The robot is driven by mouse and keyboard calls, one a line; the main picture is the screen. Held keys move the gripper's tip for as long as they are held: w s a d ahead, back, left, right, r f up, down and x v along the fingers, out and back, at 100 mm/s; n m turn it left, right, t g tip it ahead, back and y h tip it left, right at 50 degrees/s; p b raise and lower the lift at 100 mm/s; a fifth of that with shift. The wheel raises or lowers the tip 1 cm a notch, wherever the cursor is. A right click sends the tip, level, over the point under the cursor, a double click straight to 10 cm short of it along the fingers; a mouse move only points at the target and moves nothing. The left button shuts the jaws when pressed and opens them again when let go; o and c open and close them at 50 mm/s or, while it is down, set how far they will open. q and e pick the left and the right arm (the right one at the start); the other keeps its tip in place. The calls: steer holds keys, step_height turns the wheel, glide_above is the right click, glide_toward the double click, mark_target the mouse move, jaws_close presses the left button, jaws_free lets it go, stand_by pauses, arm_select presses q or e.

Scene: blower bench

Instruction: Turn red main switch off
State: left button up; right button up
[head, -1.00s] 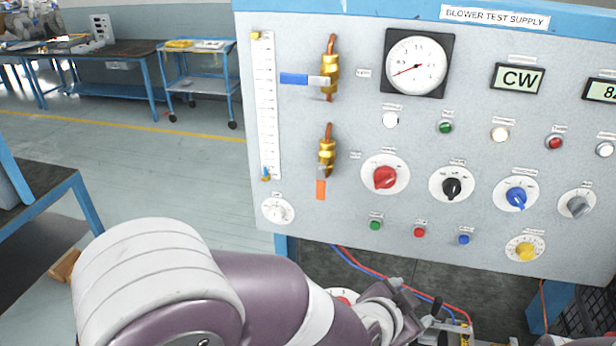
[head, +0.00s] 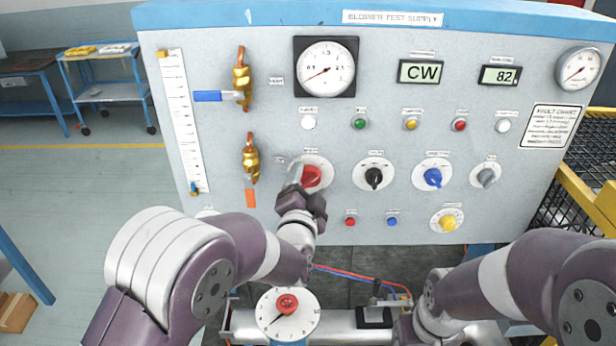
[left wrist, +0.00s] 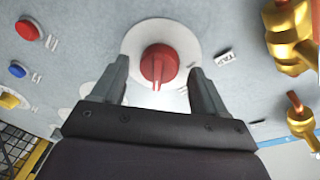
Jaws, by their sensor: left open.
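The red main switch (head: 311,177) is a red rotary knob on a round white plate, at the left of the row of knobs on the grey panel (head: 270,125). My left gripper (head: 300,178) is at the panel in front of this knob, and its body covers the plate's lower part. In the left wrist view the red knob (left wrist: 159,64) shows between and just beyond the two open fingers (left wrist: 158,85). The fingers stand on either side of it, apart from it. My right arm is at the lower right; its gripper cannot be made out clearly.
Black (head: 374,177), blue (head: 432,177) and grey (head: 486,177) knobs sit to the right. A yellow dial (head: 445,220) and small push buttons are below. Brass valves with a blue lever (head: 208,96) and an orange lever (head: 250,197) are to the left.

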arm_select(q)
steer(key=shift+w+d, duration=0.15)
steer(key=shift+d, duration=0.1)
steer(key=shift+a, duration=0.1)
